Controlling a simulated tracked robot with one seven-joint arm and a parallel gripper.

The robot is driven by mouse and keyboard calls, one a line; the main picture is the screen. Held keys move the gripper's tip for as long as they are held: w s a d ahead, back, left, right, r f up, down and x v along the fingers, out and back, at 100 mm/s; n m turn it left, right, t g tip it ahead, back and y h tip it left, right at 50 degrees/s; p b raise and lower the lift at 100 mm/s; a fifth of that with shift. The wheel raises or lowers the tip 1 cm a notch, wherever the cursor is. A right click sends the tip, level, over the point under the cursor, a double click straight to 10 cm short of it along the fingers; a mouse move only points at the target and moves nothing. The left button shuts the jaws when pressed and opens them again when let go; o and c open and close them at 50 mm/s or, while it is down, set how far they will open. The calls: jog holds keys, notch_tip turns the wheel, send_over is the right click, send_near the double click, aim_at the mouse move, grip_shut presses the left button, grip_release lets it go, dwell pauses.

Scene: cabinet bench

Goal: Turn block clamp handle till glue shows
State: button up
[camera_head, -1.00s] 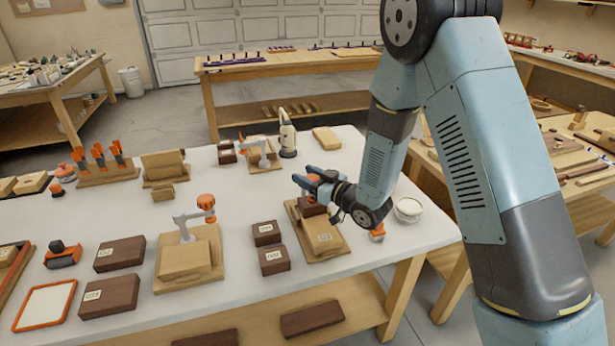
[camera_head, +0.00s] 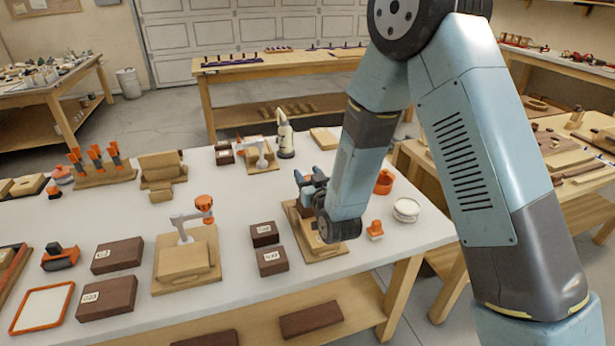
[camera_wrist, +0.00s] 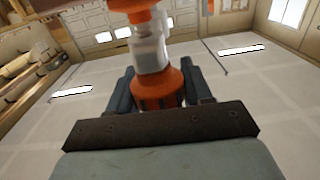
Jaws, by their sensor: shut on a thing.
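In the head view my gripper (camera_head: 312,181) is over the wooden clamp station (camera_head: 300,222) right of the bench's middle. My wrist and forearm hide most of its clamp. In the wrist view my gripper (camera_wrist: 160,92) has its two dark fingers on either side of a ridged orange clamp handle (camera_wrist: 158,84) and is shut on it. A pale grey shaft (camera_wrist: 150,50) runs up from the handle to another orange part. The clamped blocks' joint is hidden in the head view, and I see no glue.
Another clamp station (camera_head: 186,258) with an orange knob (camera_head: 204,203) stands to the left. Dark labelled blocks (camera_head: 272,262) lie between the two. An orange container (camera_head: 384,182), an orange-topped item (camera_head: 375,230) and a white round dish (camera_head: 406,209) sit at right.

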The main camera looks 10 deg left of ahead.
jog(key=shift+w+m+t+h, duration=0.1)
jog(key=shift+m+t+h, duration=0.2)
jog(key=shift+h, duration=0.1)
jog(key=o, duration=1)
